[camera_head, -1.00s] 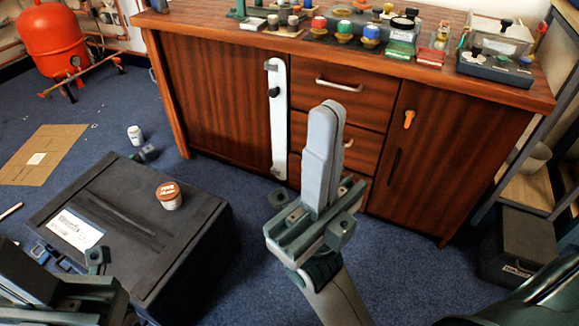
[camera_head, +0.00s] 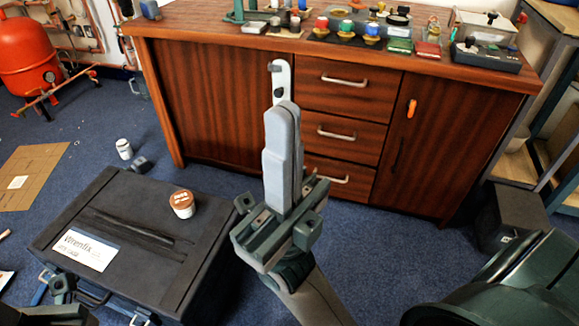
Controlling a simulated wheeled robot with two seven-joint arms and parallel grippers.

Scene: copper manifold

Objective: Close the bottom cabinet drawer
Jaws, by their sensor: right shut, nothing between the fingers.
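The wooden cabinet (camera_head: 226,110) stands ahead with a column of three drawers in its front. The bottom drawer (camera_head: 358,184) has a silver bar handle (camera_head: 327,178). Its front looks about flush with the drawers above, though its left part is hidden behind my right gripper. My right gripper (camera_head: 283,108) is shut and empty, pointing up in front of the cabinet, left of the drawer handles in the picture. I cannot tell whether it touches the cabinet. My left gripper (camera_head: 62,288) shows only partly at the lower left edge; its jaws are unclear.
A black case (camera_head: 130,215) with a brown-lidded jar (camera_head: 182,203) on top stands on the floor at left. Small parts crowd the cabinet top. Blue floor is open before the drawers.

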